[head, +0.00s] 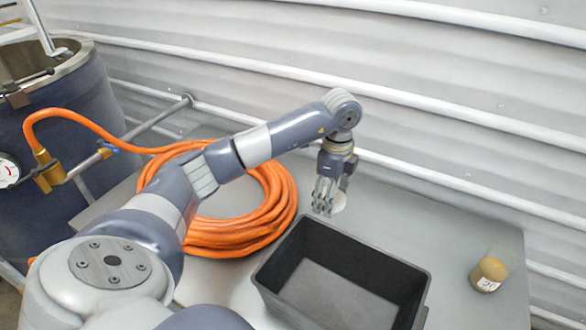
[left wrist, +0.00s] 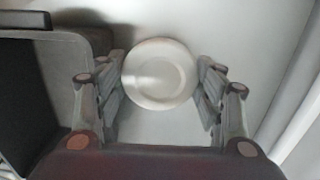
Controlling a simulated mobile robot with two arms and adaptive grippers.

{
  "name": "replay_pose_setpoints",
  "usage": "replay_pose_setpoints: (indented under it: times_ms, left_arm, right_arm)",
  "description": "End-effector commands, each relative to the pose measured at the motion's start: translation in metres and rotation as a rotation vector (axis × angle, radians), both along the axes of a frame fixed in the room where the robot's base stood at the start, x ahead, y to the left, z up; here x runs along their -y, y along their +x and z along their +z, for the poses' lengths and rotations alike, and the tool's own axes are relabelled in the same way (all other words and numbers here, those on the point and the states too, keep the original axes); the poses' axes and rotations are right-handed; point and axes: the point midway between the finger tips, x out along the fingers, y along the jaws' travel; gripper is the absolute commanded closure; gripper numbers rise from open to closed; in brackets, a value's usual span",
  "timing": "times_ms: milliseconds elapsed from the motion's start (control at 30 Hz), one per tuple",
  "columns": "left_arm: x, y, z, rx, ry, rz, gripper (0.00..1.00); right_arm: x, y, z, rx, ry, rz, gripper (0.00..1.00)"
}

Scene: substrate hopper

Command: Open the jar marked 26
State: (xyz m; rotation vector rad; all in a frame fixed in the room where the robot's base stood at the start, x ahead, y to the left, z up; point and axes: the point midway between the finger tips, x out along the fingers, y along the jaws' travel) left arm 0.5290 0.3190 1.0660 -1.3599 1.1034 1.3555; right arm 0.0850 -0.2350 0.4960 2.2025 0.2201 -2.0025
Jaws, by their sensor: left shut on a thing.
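The jar (head: 488,272) stands at the right end of the grey table, with tan contents and a white label whose number is too small to read surely. Its upper part looks like clear glass, and I see no lid on it. My left gripper (head: 325,205) points down behind the black bin, well to the left of the jar. It is shut on a white round lid (left wrist: 160,74), which sits between the fingers in the left wrist view and partly shows in the head view (head: 340,201). I cannot tell whether the lid touches the table. My right gripper is out of view.
An empty black bin (head: 424,276) stands at the front middle of the table, close to the left gripper. A coiled orange hose (head: 235,238) lies to the left. A dark blue tank (head: 70,125) is at far left. The table between bin and jar is clear.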

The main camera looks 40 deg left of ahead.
Motion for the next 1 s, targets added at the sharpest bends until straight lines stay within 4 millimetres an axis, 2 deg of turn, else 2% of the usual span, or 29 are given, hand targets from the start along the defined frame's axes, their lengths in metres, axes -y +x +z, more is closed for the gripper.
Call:
replay_pose_setpoints:
  times_ms: [100,267,600,1000]
  left_arm:
    - [0.001,0.0,-0.017,-0.002,-0.001,0.0,0.66]
    - [0.0,0.0,-0.031,-0.001,-0.001,0.0,0.66]
    - [0.0,0.0,-0.085,-0.003,-0.002,0.0,0.66]
    - [0.001,0.0,-0.129,-0.001,-0.001,0.0,0.66]
  right_arm:
    - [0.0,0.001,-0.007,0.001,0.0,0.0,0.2]
    - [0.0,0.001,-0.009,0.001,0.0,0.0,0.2]
    - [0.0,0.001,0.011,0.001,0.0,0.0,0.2]
    - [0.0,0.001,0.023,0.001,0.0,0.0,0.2]
